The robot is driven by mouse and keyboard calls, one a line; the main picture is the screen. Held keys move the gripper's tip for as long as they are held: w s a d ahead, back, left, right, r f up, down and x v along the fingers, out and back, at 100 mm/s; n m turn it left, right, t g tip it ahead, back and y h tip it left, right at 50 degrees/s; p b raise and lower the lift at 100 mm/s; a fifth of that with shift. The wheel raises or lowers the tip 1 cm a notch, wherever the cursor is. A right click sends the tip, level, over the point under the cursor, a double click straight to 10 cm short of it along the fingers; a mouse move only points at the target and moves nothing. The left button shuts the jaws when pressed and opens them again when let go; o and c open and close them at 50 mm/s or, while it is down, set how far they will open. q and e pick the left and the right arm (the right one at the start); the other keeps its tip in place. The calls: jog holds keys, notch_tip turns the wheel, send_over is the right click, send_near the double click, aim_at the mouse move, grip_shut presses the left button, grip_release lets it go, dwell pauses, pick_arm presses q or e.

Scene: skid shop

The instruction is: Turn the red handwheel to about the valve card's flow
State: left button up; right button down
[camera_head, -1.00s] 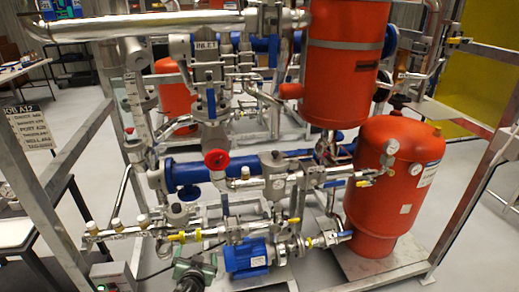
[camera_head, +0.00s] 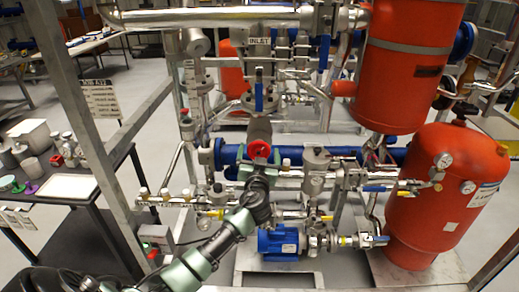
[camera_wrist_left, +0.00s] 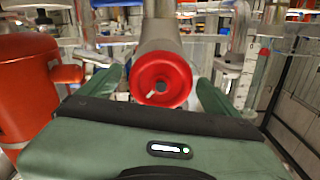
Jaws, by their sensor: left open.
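The red handwheel (camera_head: 258,148) sits on the pipework at the middle of the skid, in front of a blue pipe. It also shows face-on in the left wrist view (camera_wrist_left: 162,78), with a small pale mark low on its left side. My left gripper (camera_head: 259,162) reaches up to it from below. In the left wrist view its green fingers (camera_wrist_left: 158,88) are open, one on each side of the wheel; contact cannot be told. A job sign (camera_head: 100,98) stands at the left, its small text unreadable. I cannot tell which card is the valve card. My right gripper is not in view.
Steel frame posts (camera_head: 85,140), a large red tank (camera_head: 455,190) and a blue pump (camera_head: 277,243) surround the wheel. A dark table (camera_head: 75,215) with containers and cards stands at the left. Gauges and small valves crowd the pipes nearby.

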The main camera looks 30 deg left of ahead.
pick_arm(q)
jog(key=shift+w+a, duration=0.2)
jog(key=shift+w, duration=0.05)
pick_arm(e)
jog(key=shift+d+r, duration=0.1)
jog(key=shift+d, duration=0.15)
pick_arm(q)
jog(key=c, duration=1.4)
jog(key=shift+o, duration=0.2)
jog(key=shift+f+n+b, duration=0.2)
jog(key=shift+n+b, duration=0.1)
jog(key=shift+b, duration=0.45)
jog(key=n+b, duration=0.5)
jog(key=b, duration=0.3)
jog(key=shift+f, duration=0.1)
jog(key=shift+r+n+b, duration=0.2)
jog(key=shift+n+b, duration=0.85)
jog(key=shift+n, duration=0.55)
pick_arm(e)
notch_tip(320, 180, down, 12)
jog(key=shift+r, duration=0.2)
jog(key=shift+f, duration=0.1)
